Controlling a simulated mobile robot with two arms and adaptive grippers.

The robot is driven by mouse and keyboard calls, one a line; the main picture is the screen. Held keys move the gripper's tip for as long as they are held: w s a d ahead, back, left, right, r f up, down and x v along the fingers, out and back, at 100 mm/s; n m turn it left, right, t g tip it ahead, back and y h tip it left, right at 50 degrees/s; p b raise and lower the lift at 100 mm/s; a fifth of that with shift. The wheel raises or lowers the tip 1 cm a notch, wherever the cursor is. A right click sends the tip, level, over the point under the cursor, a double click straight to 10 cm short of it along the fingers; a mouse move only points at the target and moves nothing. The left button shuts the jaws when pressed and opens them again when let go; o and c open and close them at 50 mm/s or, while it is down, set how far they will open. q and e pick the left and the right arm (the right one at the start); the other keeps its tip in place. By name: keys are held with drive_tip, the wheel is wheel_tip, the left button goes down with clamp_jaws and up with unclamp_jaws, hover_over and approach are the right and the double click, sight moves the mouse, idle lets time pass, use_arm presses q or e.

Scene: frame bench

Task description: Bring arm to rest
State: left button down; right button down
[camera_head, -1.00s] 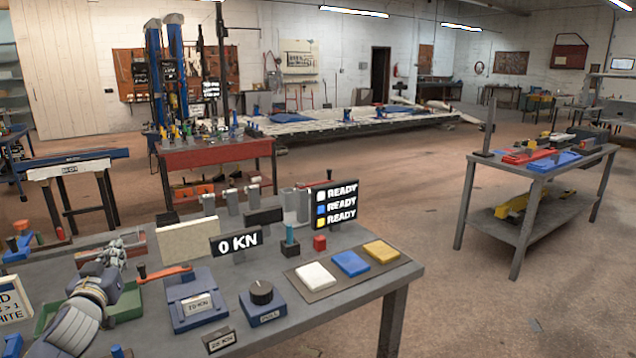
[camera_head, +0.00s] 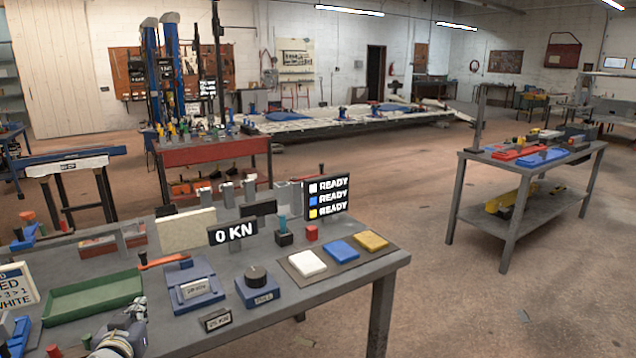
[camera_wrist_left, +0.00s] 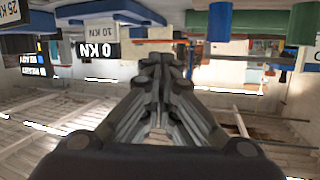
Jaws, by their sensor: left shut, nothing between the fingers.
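My left gripper (camera_head: 132,318) is low at the left in the head view, in front of the green tray (camera_head: 95,297) and left of the blue unit with a lever (camera_head: 190,290). It is apart from the tray. In the left wrist view the fingers of my left gripper (camera_wrist_left: 160,62) meet at their tips and nothing is between them. That view is upside down, with the bench things along its top. My right gripper is not in view.
The grey bench (camera_head: 345,280) holds a dial box (camera_head: 258,287), a "0 KN" display (camera_head: 232,233), a "READY" board (camera_head: 328,197) and white, blue and yellow pads (camera_head: 340,250). A second table (camera_head: 535,165) stands at the right. Open floor (camera_head: 480,300) lies between.

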use_arm(q)
drive_tip(key=s+d+f+m+g+h, duration=0.1)
drive_tip(key=s+d+f+g, duration=0.1)
drive_tip(key=s+d+f, duration=0.4)
drive_tip(key=s+d+f+g+h, duration=0.1)
drive_tip(key=s+d+f+g, duration=0.1)
drive_tip(key=s+d+f, duration=0.4)
drive_tip(key=s+d+f+m+g+h, duration=0.1)
drive_tip(key=s+d+f+g, duration=0.1)
drive_tip(key=s, duration=0.7)
drive_tip(key=s+d+f+m+g, duration=0.1)
drive_tip(key=s+d+f+g, duration=0.15)
drive_tip(key=s, duration=0.65)
drive_tip(key=s+d+f+m+g+h, duration=0.1)
drive_tip(key=s+d+f+g, duration=0.15)
drive_tip(key=s, duration=0.55)
wheel_tip(320, 180, down, 25)
drive_tip(key=s+g, duration=0.1)
drive_tip(key=s, duration=0.1)
drive_tip(key=s+a+f+g, duration=0.1)
drive_tip(key=s+a+f, duration=0.1)
drive_tip(key=s+f, duration=1.4)
drive_tip(key=shift+s+a+f+g, duration=0.2)
drive_tip(key=shift+s+a+g, duration=0.1)
drive_tip(key=shift+s, duration=0.1)
